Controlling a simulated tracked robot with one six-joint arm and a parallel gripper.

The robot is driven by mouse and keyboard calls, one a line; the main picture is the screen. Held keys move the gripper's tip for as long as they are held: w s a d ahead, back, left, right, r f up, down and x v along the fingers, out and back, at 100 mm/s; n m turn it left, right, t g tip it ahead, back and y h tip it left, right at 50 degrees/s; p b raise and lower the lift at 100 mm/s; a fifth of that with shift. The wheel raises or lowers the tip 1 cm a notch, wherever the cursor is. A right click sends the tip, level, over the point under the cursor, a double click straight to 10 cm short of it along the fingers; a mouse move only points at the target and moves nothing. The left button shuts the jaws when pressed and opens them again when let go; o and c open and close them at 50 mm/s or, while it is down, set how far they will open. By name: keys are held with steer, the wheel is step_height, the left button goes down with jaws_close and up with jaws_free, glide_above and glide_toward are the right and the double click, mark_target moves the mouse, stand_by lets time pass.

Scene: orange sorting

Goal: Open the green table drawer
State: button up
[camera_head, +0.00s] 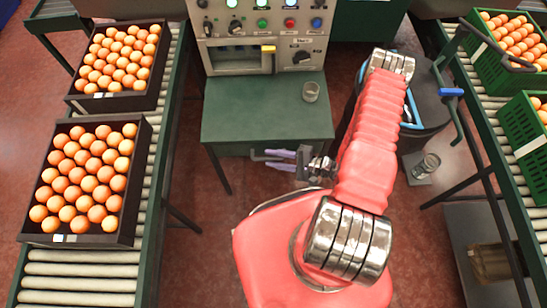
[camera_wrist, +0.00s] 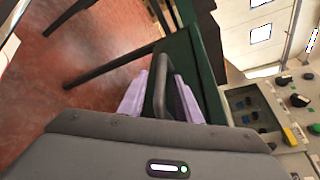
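The green table (camera_head: 265,105) stands in the middle of the head view, with its drawer under the front edge of the top. The drawer looks closed. Its grey bar handle (camera_head: 256,157) shows at the front, partly hidden by my gripper (camera_head: 268,159). In the wrist view, the handle (camera_wrist: 161,88) lies between the two purple fingers of my gripper (camera_wrist: 160,84). The fingers stand apart on either side of the handle, with narrow gaps visible. Firm contact with the handle cannot be made out.
Roller conveyors with orange crates (camera_head: 128,225) are at left, and green crates (camera_head: 532,140) at right. A dark round bin (camera_head: 428,95) stands right of the table.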

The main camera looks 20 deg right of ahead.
steer(key=shift+w+a, duration=0.1)
steer(key=shift+a, duration=0.05)
steer(key=shift+c, duration=0.4)
steer(key=shift+f, duration=0.1)
jaws_close()
